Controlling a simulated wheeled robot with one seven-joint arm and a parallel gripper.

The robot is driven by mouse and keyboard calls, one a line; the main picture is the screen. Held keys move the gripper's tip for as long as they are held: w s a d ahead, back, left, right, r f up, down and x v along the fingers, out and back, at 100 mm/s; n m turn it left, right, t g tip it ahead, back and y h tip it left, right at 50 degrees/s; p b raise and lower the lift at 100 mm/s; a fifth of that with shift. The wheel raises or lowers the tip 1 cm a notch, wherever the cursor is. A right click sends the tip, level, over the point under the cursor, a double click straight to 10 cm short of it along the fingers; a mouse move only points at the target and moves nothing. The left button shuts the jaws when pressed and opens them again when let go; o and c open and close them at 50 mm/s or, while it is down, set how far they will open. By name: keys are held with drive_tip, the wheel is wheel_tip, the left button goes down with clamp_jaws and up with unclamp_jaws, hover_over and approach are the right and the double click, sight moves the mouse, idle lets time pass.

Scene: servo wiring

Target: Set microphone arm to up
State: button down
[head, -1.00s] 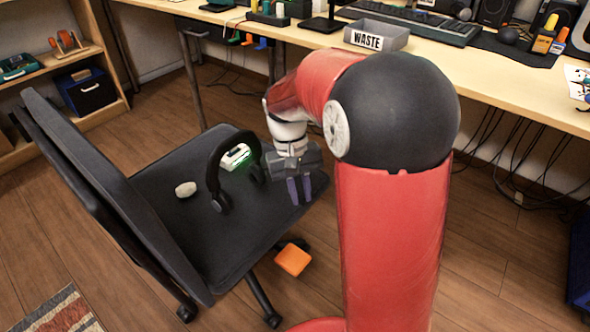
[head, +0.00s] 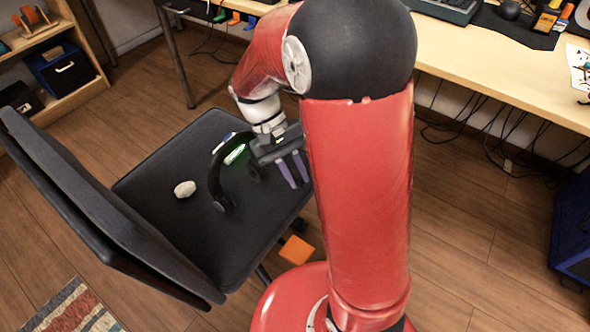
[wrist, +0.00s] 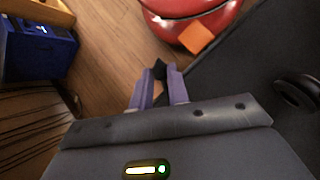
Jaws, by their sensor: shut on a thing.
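A black headset (head: 216,182) rests on the seat of the black office chair (head: 150,185), its band arching up. One ear cup (wrist: 300,92) shows at the right of the wrist view. My gripper (head: 296,173) is just right of the headset, over the seat's right side, fingers pointing down. In the wrist view the two purple fingers (wrist: 160,88) stand a little apart, with a small dark thing (wrist: 160,68) showing between their tips. I cannot tell whether it is the microphone arm, which I cannot make out clearly in either view.
A pale rounded object (head: 185,189) and a device with a green light (head: 234,154) lie on the seat near the headset. An orange block (head: 296,250) is on the floor by my red base. The desk (head: 500,85) runs behind; the chair backrest (head: 90,200) stands at left.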

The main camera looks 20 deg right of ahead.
drive_tip(key=c, duration=1.3)
unclamp_jaws()
drive_tip(key=shift+w, duration=0.1)
drive_tip(key=v, duration=0.7)
drive_tip(key=shift+w+a+r+p, duration=0.1)
drive_tip(key=shift+a+r+p, duration=0.05)
drive_tip(key=shift+r+p, duration=0.15)
drive_tip(key=s+r+t+y, duration=0.1)
drive_tip(key=s+r+t, duration=0.1)
drive_tip(key=s+t, duration=0.2)
drive_tip(key=s+d+r+t+y, duration=0.1)
drive_tip(key=s+r+t, duration=0.1)
drive_tip(key=s+t, duration=0.2)
drive_tip(key=s+d+r+t+y, duration=0.1)
drive_tip(key=s+r+t, duration=0.1)
drive_tip(key=s+t, duration=0.1)
drive_tip(key=shift+s+d+r+t, duration=0.1)
drive_tip(key=shift+s+d+t, duration=0.1)
drive_tip(key=shift+s, duration=0.25)
drive_tip(key=shift+s+d+r+t, duration=0.1)
drive_tip(key=shift+s+t, duration=0.1)
drive_tip(key=shift+s, duration=0.25)
